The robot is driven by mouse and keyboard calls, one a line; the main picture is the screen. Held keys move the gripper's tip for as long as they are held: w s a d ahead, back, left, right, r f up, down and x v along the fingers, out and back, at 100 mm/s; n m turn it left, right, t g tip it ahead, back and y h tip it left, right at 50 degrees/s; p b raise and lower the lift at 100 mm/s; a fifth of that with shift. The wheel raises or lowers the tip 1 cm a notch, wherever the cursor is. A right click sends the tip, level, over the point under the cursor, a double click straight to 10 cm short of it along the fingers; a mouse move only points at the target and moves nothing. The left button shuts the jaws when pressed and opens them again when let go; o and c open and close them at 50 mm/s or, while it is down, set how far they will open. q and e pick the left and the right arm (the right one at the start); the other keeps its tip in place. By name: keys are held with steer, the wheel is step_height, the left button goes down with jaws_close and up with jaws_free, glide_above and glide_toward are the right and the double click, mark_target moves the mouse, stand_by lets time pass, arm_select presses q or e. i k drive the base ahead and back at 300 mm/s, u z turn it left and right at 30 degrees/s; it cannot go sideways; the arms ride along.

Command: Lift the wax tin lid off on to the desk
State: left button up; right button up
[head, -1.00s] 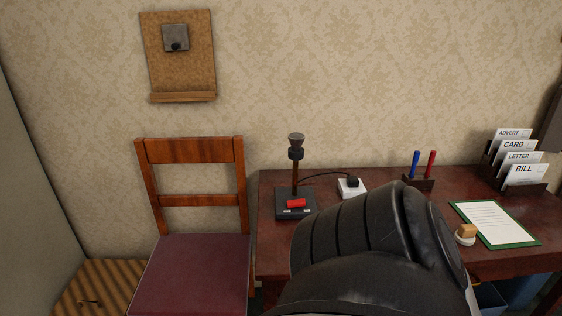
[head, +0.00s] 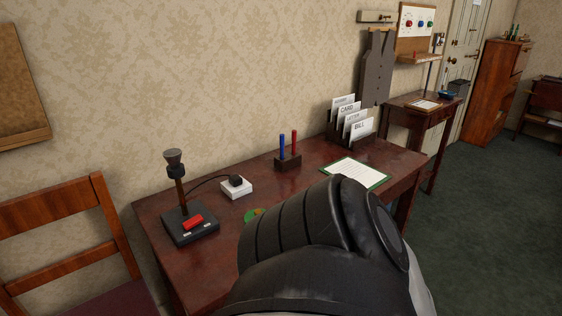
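The dark red wooden desk (head: 313,174) runs along the wall in the middle of the view. A small round green thing with an orange-brown patch (head: 253,215) lies on the desk, partly hidden behind my large black arm part. It may be the wax tin, but too little shows to tell it or a lid. Neither of my grippers shows, so I cannot see what they hold. My arm part covers the front middle of the desk.
On the desk stand a black lamp-like device with a red button (head: 192,223), a white socket box (head: 236,188), a pen holder (head: 288,162), a letter rack (head: 345,137) and a green-edged sheet (head: 354,173). A chair (head: 60,235) stands left. A smaller table (head: 424,117) stands beyond.

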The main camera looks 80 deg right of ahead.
mark_target(248, 215)
steer(key=z, duration=2.65)
